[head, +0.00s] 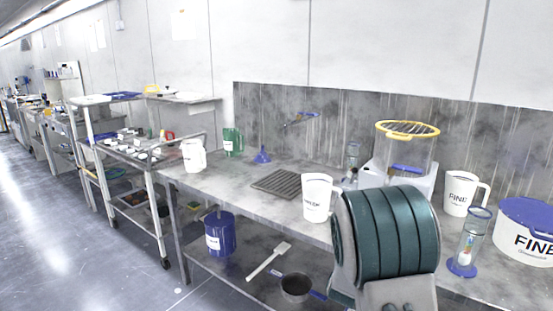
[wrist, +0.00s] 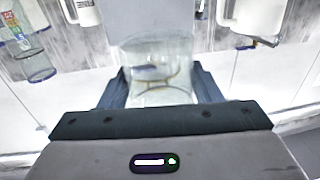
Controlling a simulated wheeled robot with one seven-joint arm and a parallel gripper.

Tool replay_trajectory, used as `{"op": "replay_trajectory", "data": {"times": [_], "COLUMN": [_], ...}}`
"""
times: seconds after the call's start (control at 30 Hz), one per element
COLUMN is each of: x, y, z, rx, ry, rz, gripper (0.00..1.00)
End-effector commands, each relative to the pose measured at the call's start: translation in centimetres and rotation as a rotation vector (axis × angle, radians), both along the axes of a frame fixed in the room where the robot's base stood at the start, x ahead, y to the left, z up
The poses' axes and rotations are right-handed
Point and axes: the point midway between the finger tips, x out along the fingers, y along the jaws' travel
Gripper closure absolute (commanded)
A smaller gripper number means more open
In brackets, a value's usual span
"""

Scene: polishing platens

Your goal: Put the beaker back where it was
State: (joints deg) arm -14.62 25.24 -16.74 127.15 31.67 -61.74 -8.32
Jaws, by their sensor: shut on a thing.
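A clear glass beaker (wrist: 158,52) sits between the two fingers of my gripper (wrist: 160,72) in the wrist view. The fingers are shut on its sides. Its lower outline is partly hidden by the gripper body, and whether it touches a surface is unclear. In the head view my dark green arm covers the gripper, and I cannot make out the held beaker there.
The grey bench (head: 225,180) holds a white jug (head: 317,197), another jug (head: 461,192), a measuring cylinder (head: 467,245), a white tub (head: 525,236) and a clear vessel with a yellow rim (head: 405,150). A dark grate (head: 275,183) lies left of my arm.

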Motion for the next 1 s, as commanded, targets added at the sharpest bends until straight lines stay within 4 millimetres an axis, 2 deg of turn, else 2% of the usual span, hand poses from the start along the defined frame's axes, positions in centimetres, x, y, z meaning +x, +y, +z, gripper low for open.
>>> {"op": "replay_trajectory", "data": {"times": [0.3,0.5,0.6,0.8,1.0], "x": [-0.7,-2.4,-3.3,-4.5,-6.8], "y": [4.4,7.1,8.1,9.3,9.5], "z": [-9.2,-14.2,-15.9,-17.9,-17.2], "rx": [0.000,0.001,0.001,0.000,0.001], "ry": [0.013,0.010,0.006,0.001,0.000], "rz": [0.219,0.364,0.420,0.482,0.496], "gripper": [0.77,0.77,0.77,0.77,0.77]}}
